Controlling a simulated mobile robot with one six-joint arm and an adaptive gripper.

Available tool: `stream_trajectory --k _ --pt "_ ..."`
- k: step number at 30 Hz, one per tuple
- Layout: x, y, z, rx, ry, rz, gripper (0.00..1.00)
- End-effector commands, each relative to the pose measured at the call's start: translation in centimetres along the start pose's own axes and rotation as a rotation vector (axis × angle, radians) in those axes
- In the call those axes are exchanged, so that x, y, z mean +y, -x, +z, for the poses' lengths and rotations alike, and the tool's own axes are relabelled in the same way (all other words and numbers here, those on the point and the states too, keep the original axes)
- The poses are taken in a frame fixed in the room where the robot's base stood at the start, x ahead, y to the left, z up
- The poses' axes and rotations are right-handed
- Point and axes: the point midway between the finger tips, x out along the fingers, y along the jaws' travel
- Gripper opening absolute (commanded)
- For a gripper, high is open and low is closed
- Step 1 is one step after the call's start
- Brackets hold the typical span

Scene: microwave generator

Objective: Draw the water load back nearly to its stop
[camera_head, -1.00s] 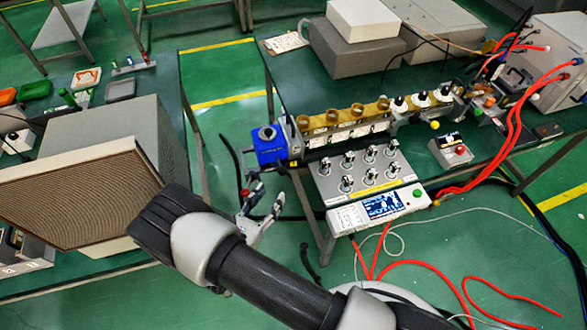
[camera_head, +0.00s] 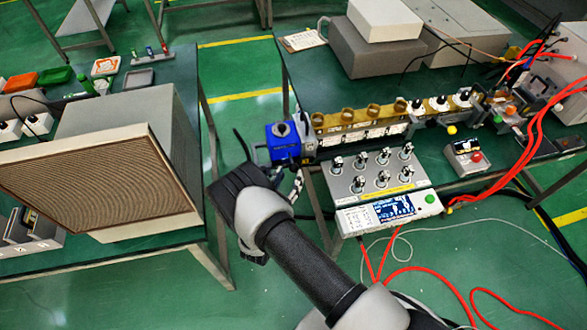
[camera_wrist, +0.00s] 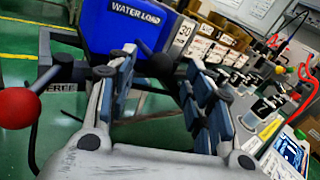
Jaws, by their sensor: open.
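The water load (camera_head: 284,143) is a blue box at the left end of the brass waveguide line (camera_head: 345,118). In the wrist view its labelled face (camera_wrist: 110,28) fills the top middle. My gripper (camera_wrist: 158,70) is open, its two blue-padded fingers pointing toward the box's lower part. A dark knob-like part (camera_wrist: 160,63) shows between the fingertips; I cannot tell whether it touches them. In the head view my forearm hides most of the gripper and the red ball.
A control panel with several knobs (camera_head: 350,178) and a lit display (camera_head: 387,209) is close to the right of my gripper. A large grey box with a grille (camera_head: 95,185) stands on the left bench. Red cables hang at the right. Green floor is open between benches.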

Motion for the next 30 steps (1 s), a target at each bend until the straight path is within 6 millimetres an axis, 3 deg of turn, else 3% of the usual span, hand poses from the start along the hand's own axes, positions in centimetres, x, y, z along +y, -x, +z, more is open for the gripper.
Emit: stream_trajectory --k 3,7,20,30 --pt "-0.1 -2.3 -0.1 -0.001 -0.001 -0.004 0.47" --pt "0.0 -3.8 -0.1 0.000 -0.002 -0.002 0.47" --pt "0.0 -4.7 0.0 -0.001 0.000 0.001 0.47" --pt "0.0 -4.7 0.0 0.000 0.000 0.000 0.25"
